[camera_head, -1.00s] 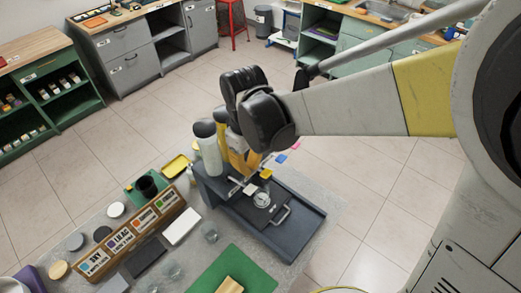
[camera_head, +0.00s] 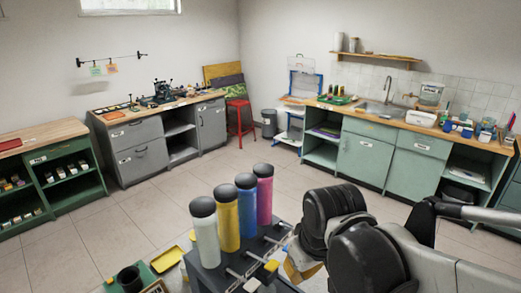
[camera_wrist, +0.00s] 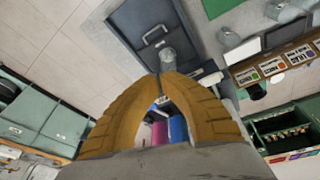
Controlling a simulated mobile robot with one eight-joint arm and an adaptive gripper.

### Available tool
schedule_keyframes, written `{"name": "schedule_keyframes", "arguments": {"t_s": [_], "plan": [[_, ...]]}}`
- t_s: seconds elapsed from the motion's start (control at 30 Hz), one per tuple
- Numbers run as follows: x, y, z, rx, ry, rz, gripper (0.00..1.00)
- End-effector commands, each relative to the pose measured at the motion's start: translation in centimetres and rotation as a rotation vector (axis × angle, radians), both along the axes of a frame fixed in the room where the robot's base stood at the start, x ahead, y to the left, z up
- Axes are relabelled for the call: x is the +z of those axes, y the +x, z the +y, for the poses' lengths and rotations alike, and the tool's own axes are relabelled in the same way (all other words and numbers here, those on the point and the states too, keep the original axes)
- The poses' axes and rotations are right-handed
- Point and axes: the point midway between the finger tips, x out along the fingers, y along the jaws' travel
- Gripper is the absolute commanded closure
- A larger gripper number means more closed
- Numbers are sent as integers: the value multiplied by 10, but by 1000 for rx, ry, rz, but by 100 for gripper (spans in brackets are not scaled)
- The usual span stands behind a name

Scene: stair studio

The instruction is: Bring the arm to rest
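My arm reaches in from the right in the head view, its black wrist joints above the work table. My gripper (camera_wrist: 161,76) has two yellow-brown fingers; in the wrist view their tips meet, with nothing visible held between them. In the head view only a bit of the gripper shows below the black joint, and its tips are hidden. It is beside a dark stand (camera_head: 210,275) holding a white bottle (camera_head: 206,238), a yellow bottle (camera_head: 227,222), a blue bottle (camera_head: 247,208) and a pink bottle (camera_head: 264,198). Pink and blue also show through the gap behind the fingertips.
A yellow tray (camera_head: 167,260) and black cup (camera_head: 130,278) are left of the stand. A label rack (camera_wrist: 274,66) and green mat (camera_wrist: 220,7) lie on the table. Grey cabinets (camera_head: 140,150), a red stool (camera_head: 239,120) and a green sink counter (camera_head: 365,155) line the walls. Floor between is clear.

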Motion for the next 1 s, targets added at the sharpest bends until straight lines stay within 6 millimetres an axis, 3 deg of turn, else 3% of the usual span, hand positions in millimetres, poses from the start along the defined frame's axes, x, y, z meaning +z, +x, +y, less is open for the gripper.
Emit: {"name": "schedule_keyframes", "arguments": {"t_s": [0.03, 0.2, 0.4, 0.6, 1.0], "plan": [[-25, -7, -15, -51, 13, -31, 100], [-63, -27, -55, -216, 64, -151, 100], [-101, -47, -89, -368, 109, -268, 100], [-113, -55, -101, -432, 129, -320, 100], [-111, -55, -102, -435, 130, -324, 100]]}}
